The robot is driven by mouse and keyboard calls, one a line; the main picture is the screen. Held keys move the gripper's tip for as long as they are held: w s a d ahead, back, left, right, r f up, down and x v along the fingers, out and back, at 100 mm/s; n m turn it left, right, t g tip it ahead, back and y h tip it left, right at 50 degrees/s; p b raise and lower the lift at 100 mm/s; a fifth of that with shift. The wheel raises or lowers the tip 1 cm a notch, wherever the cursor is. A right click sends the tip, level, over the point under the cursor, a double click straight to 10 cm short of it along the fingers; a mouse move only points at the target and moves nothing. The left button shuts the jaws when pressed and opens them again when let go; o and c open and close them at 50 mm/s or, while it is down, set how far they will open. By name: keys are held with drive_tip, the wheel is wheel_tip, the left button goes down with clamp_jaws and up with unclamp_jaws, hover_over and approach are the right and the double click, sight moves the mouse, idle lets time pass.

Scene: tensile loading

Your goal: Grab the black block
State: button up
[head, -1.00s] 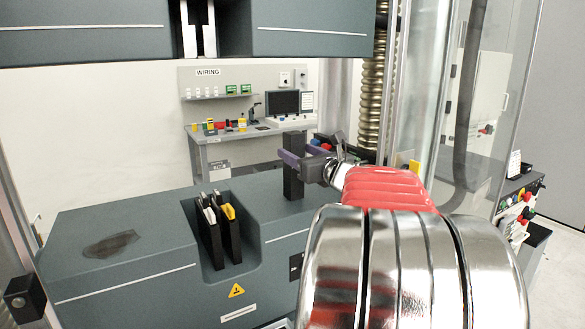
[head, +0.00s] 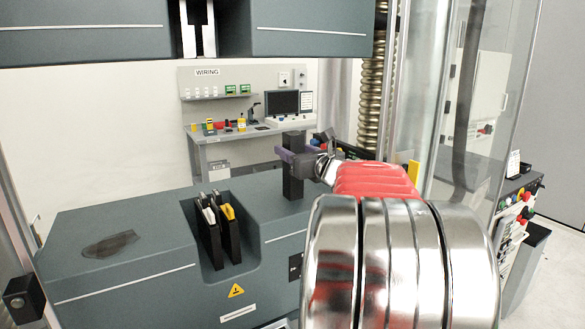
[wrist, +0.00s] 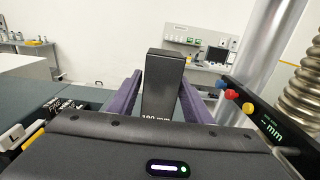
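The black block (head: 293,182) is a tall, dark upright bar standing on the grey-green machine base, in the middle of the head view. My gripper (head: 296,157) is at the block's upper part in the head view, reaching in from the right. In the wrist view my gripper (wrist: 161,88) is open, with one finger on each side close to the block. Whether the pads touch it is unclear. The block's lower end is hidden in the wrist view.
A slotted holder (head: 222,245) with black, white and yellow-tipped tools sits left of the block. The upper machine head (head: 310,28) hangs above. A clear door (head: 470,110) and metal post stand right. A wiring bench (head: 235,135) is behind.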

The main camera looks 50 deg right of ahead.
sight(297, 138)
clamp_jaws()
idle(0.3)
drive_tip(key=shift+r, duration=0.3)
drive_tip(key=shift+r, duration=1.7)
drive_tip(key=v, duration=1.8)
drive_tip(key=shift+f, duration=0.15)
drive_tip(key=shift+a, duration=0.15)
